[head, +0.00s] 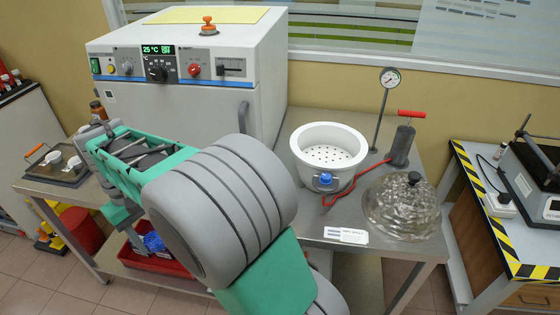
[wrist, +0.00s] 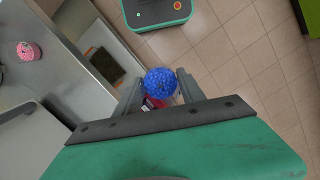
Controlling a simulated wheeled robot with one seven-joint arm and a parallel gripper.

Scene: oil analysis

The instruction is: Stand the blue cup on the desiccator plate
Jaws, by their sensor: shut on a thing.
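My gripper (wrist: 160,88) is shut on the blue cup (wrist: 160,82), which shows in the wrist view as a round, bumpy blue top between the two fingers. The cup's sides are mostly hidden. The desiccator plate (head: 328,154) is white with holes and lies inside the open white desiccator bowl (head: 303,168) on the bench, far to the right of my gripper. The plate looks bare.
The glass lid (head: 402,208) rests on the bench right of the bowl. A red hose (head: 345,190) runs to a hand pump (head: 403,145); a gauge on a stand (head: 384,105) rises behind. A large white oven (head: 185,75) stands at the left. A label card (head: 346,235) lies in front.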

